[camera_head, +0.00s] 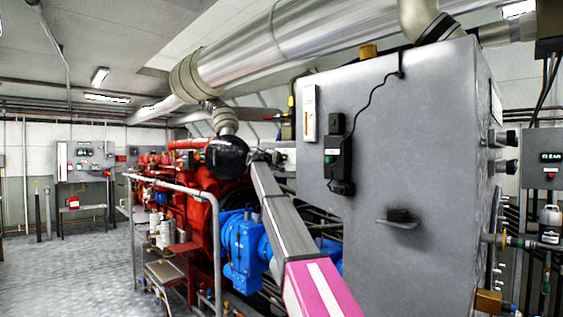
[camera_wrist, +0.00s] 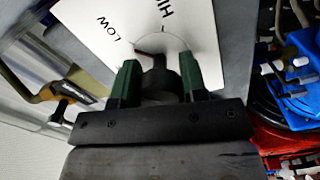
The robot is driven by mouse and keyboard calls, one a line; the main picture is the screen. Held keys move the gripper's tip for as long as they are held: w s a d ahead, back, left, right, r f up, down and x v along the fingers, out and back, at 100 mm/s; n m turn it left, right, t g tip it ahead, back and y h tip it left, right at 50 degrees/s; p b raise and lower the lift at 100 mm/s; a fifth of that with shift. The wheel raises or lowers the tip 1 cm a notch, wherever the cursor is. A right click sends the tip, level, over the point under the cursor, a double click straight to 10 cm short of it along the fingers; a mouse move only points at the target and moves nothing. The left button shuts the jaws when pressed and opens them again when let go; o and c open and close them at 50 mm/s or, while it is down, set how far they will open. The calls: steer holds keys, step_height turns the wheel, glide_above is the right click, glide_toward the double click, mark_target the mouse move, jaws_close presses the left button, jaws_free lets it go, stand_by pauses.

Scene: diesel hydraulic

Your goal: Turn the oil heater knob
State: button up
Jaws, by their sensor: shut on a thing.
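In the wrist view, the dark oil heater knob (camera_wrist: 157,78) stands on a white dial plate (camera_wrist: 110,30) printed with LOW, part of a second word starting HI, and a thin arc. The plate looks tilted in this view. My gripper (camera_wrist: 159,66) has its two green fingers on either side of the knob, shut on it. The knob's pointer is hard to make out. In the head view, my grey and pink arm reaches up from the bottom to the engine side of the big grey cabinet; the knob cannot be made out there.
The large grey cabinet (camera_head: 430,200) stands close at the right of my arm. A red engine (camera_head: 200,185) with blue parts (camera_head: 243,245) and a grey handrail (camera_head: 216,240) lie to the left. Open floor (camera_head: 75,275) is at the far left.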

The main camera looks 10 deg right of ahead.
steer(key=shift+m, duration=1)
steer(key=o, duration=0.9)
steer(key=v, duration=1.1)
